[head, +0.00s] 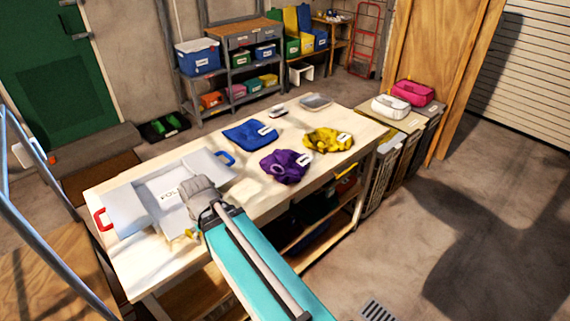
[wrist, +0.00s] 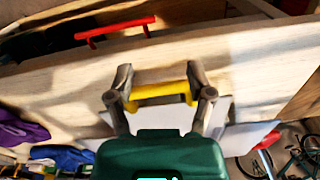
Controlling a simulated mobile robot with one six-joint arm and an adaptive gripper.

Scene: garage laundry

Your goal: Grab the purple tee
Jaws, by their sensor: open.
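The purple tee (head: 285,167) lies crumpled on the light wooden table, a pale tag on it. It also shows at the left edge of the wrist view (wrist: 22,132), partly cut off. My gripper (wrist: 158,78) is open, with no cloth between its fingers. A yellow bar (wrist: 160,92) shows between the fingers; I cannot tell whether they touch it. In the head view my arm reaches over the folding board, left of the purple tee and well apart from it. My fingertips are not clear there.
A blue cloth (head: 250,134) and a yellow cloth (head: 328,140) lie near the purple tee. The pale folding board (head: 126,207) covers the table's left part, with red and blue handles. A grey tray (head: 316,102) stands at the back. Bare tabletop separates the cloths.

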